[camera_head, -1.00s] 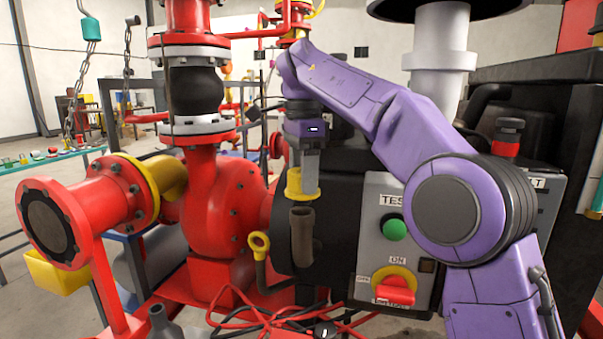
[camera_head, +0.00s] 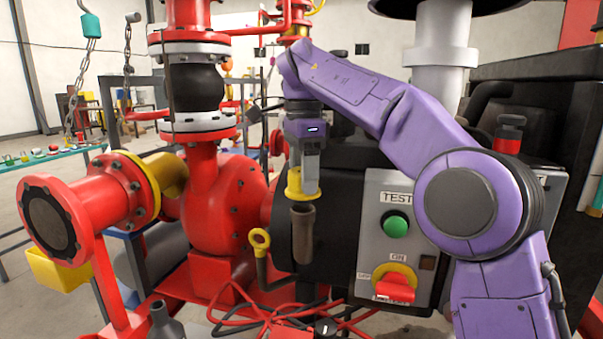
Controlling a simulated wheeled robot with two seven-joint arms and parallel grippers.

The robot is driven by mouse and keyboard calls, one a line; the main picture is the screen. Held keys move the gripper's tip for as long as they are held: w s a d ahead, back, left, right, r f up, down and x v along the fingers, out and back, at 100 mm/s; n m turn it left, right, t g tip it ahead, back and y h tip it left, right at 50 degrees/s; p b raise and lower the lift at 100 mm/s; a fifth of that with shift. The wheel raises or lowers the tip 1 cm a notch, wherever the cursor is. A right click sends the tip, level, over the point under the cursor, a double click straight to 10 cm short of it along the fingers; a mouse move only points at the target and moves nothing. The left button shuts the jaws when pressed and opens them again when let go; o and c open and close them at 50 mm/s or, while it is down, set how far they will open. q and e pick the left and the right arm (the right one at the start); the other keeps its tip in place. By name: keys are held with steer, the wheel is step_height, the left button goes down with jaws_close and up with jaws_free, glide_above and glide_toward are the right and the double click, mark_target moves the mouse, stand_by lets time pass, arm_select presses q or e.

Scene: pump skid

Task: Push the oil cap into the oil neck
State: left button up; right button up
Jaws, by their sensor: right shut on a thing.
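The yellow oil cap (camera_head: 302,194) is held in my right gripper (camera_head: 308,178), which points straight down with its fingers shut on it. The oil neck (camera_head: 303,235) is a dark grey-brown upright tube directly below the cap. My left gripper is not in view.
A yellow ring-topped dipstick (camera_head: 259,240) stands left of the neck. The red pump (camera_head: 224,210) is further left. A grey control box (camera_head: 398,240) with a green button and a red-yellow switch stands close on the right. Red and black cables lie below.

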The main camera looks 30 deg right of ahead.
steer(key=shift+s+a+f+b, duration=0.1)
steer(key=shift+f+b, duration=0.5)
steer(key=shift+f, duration=0.35)
steer(key=o, duration=1.2)
steer(key=shift+o, duration=0.2)
steer(key=r+p, duration=0.6)
steer(key=r, duration=0.1)
steer(key=r+p, duration=0.2)
steer(key=r, duration=0.2)
steer(key=shift+s+d+r+p, duration=0.2)
steer(key=shift+s+r+p, duration=0.05)
steer(key=shift+s+p, duration=0.15)
steer(key=shift+w+a+f, duration=0.1)
steer(key=shift+w, duration=0.2)
steer(key=f+b, duration=0.2)
steer(key=f, duration=0.1)
steer(key=f+b, duration=0.5)
steer(key=f, duration=0.1)
steer(key=shift+w+f+b, duration=0.3)
steer(key=shift+f+b, duration=0.05)
steer(key=shift+s+f, duration=0.15)
